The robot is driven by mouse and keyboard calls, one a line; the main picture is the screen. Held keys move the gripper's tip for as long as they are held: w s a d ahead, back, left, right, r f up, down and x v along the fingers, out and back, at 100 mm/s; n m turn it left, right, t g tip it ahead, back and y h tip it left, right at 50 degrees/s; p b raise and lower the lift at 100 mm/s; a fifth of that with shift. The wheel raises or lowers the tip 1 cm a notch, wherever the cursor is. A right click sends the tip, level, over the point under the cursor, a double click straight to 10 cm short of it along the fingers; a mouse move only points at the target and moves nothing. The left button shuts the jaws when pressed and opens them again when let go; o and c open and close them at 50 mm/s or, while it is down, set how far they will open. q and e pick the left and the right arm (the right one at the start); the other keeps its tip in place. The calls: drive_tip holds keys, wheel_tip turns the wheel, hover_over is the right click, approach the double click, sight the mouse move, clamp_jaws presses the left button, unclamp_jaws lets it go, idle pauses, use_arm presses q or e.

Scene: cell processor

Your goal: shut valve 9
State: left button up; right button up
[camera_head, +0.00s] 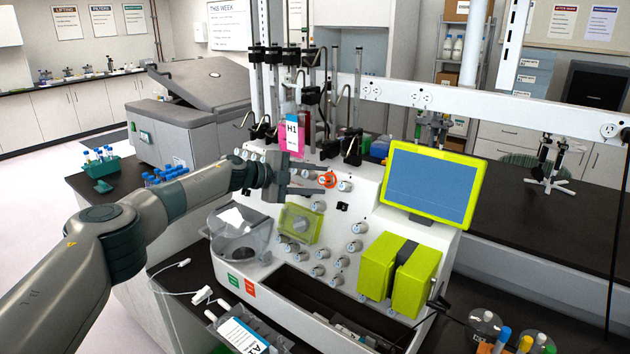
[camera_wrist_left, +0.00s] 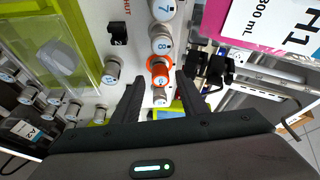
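A white valve knob with an orange ring (camera_head: 327,180) is on the sloped white panel. In the left wrist view this ringed knob (camera_wrist_left: 160,72) follows knob 7 (camera_wrist_left: 164,9) and knob 8 (camera_wrist_left: 162,43) in a row; its own number is hard to read. My left gripper (camera_head: 318,182) comes in from the left, with its fingertips close to the ringed knob. In the left wrist view my left gripper (camera_wrist_left: 158,88) has its fingers spread on either side of the row, with nothing clamped. Contact cannot be told. My right gripper is not in view.
A pink bag labelled H1 (camera_head: 292,134) hangs just above my left gripper. Several other knobs (camera_head: 354,246) sit below on the panel. A green-framed screen (camera_head: 430,183) and green pump blocks (camera_head: 397,272) stand to the right. A clear bowl (camera_head: 240,234) is at the left.

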use_arm(q)
drive_tip(key=shift+a, duration=0.1)
drive_tip(key=b+v, duration=0.4)
drive_tip(key=v, duration=1.3)
drive_tip(key=shift+b, duration=0.4)
drive_tip(key=shift+a, duration=0.1)
idle(1.4)
